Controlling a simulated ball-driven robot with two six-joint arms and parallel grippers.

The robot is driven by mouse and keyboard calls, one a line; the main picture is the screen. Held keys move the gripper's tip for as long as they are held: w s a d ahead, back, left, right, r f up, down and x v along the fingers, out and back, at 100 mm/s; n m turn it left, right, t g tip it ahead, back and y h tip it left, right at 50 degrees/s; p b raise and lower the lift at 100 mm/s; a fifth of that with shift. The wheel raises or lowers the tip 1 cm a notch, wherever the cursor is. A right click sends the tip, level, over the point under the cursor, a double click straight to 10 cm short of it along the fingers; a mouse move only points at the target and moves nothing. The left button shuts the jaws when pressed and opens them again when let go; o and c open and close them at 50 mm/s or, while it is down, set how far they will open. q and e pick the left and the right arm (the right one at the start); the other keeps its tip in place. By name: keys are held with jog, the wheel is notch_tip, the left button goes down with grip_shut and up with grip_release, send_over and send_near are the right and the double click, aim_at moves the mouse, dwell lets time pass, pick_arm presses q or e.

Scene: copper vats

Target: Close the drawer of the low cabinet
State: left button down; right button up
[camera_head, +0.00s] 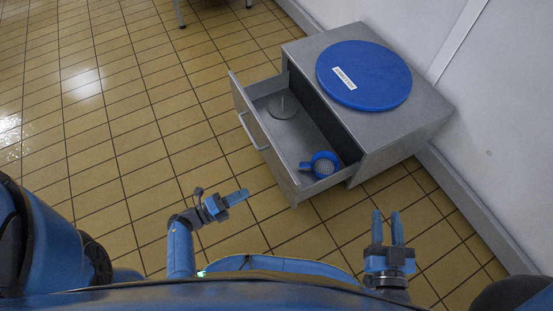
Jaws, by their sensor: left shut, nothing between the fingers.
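The low grey metal cabinet (415,125) stands against the wall at the right. Its drawer (300,135) is pulled well out to the left. The drawer front (270,150) carries a bar handle (252,131). My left gripper (246,194) is shut and empty, in front of the drawer near its lower corner, and appears apart from it. My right gripper (386,213) is open and empty, below the cabinet in the picture, with its fingers pointing up toward it.
A blue round cup-like item (322,165) and a grey disc with an upright pin (284,107) lie in the drawer. A blue round lid with a white label (370,75) lies on the cabinet top. The tiled floor (130,110) left of the drawer is clear.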

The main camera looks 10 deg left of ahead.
pick_arm(q)
jog(key=b, duration=0.4)
send_near(287, 172)
jog(key=x, duration=0.6)
jog(key=shift+w+d+r, duration=0.1)
jog(key=shift+w+d, duration=0.15)
jog(key=shift+d, duration=0.1)
jog(key=shift+w+d, duration=0.15)
jog(key=shift+d, duration=0.05)
jog(key=b+x, duration=0.9)
jog(key=x, duration=1.6)
jog(key=shift+d, duration=0.4)
jog(key=shift+w, duration=0.15)
